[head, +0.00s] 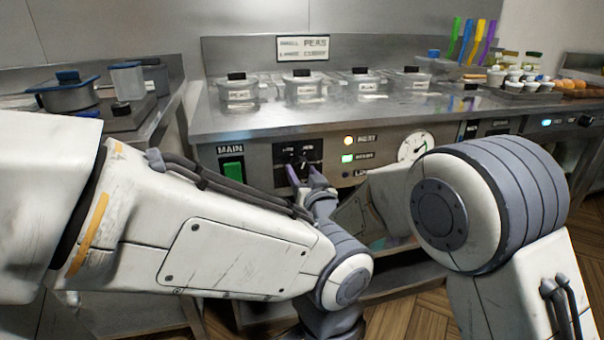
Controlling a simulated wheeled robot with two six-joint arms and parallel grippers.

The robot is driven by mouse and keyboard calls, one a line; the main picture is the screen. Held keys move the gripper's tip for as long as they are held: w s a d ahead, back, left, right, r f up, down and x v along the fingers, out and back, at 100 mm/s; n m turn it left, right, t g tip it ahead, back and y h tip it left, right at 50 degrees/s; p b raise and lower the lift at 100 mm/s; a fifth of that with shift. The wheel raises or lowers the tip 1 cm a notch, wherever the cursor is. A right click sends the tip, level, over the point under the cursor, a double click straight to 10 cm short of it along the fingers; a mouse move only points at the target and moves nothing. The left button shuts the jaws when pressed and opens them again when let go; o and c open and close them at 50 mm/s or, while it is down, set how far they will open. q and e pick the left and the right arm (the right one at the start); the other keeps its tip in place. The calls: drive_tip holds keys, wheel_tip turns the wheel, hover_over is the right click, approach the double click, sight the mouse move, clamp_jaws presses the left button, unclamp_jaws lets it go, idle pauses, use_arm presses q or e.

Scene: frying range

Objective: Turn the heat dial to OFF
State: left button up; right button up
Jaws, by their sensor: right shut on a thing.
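The heat dial (302,160) is a dark knob on a black plate with small white marks, set in the steel front panel of the range. My right gripper (304,176) is at the dial from below, its two purple-grey fingers shut on the knob. The fingers partly cover the knob, and I cannot read which mark it points to. My left arm crosses the foreground from the left; its gripper is out of view.
A green MAIN switch (232,170) is left of the dial. An orange lamp (348,140) marked HEAT and a green lamp (348,158) glow to the right, beside a round gauge (414,147). Several lidded containers (303,86) stand on the counter (330,113).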

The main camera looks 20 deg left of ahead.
drive_tip(key=n, duration=1)
drive_tip(key=shift+d+r+n, duration=0.1)
drive_tip(key=shift+n, duration=0.3)
drive_tip(key=n+p, duration=0.1)
drive_tip(key=n, duration=0.4)
drive_tip(key=shift+r+h, duration=0.1)
drive_tip(key=shift+h, duration=0.3)
drive_tip(key=n+p, duration=0.1)
drive_tip(key=n, duration=0.4)
drive_tip(key=shift+n+p, duration=0.3)
drive_tip(key=shift+p, duration=0.1)
drive_tip(key=o, duration=1.4)
